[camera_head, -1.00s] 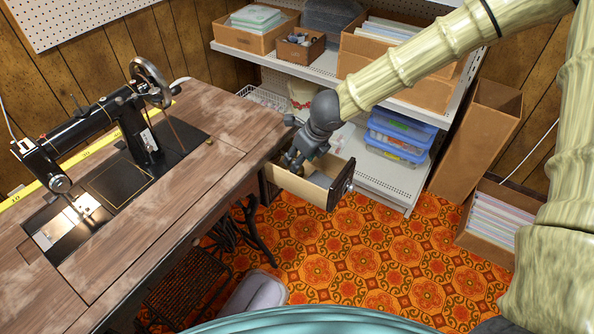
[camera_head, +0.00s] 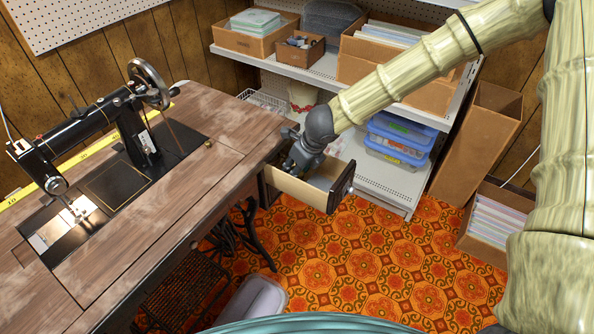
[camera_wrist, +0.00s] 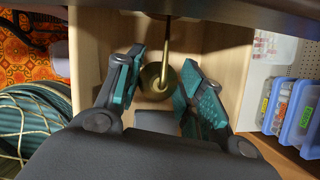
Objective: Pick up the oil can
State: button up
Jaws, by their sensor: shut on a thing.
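The oil can (camera_wrist: 152,82) is a small round brass-coloured can with a long thin spout, seen from above in the wrist view. It is inside the open wooden drawer (camera_head: 298,190) under the sewing table's right end; the drawer also fills the wrist view's middle (camera_wrist: 222,50). My gripper (camera_wrist: 163,62) has its two teal-padded fingers on either side of the can, shut on it. In the head view my gripper (camera_head: 290,165) reaches down into the drawer, and the can is hidden there. I cannot tell whether the can touches the drawer floor.
The drawer walls stand close around my gripper, and the table edge (camera_wrist: 200,12) is near the spout. A black sewing machine (camera_head: 110,120) is on the wooden table (camera_head: 215,160). A shelf with blue plastic boxes (camera_head: 400,140) stands to the right.

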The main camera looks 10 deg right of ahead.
jog(key=shift+r+p, duration=0.3)
jog(key=shift+r, duration=0.65)
jog(key=shift+s+f, duration=0.1)
jog(key=shift+f, duration=0.15)
jog(key=shift+d+f+t+y+b, duration=0.15)
jog(key=shift+t+y+b, duration=0.15)
jog(key=shift+t+b, duration=0.15)
jog(key=shift+s+t+b, duration=0.25)
jog(key=shift+t+b, duration=0.1)
jog(key=shift+b, duration=0.35)
jog(key=shift+s+d+t+y+b, duration=0.15)
jog(key=shift+t+y+b, duration=0.25)
jog(key=shift+y, duration=0.1)
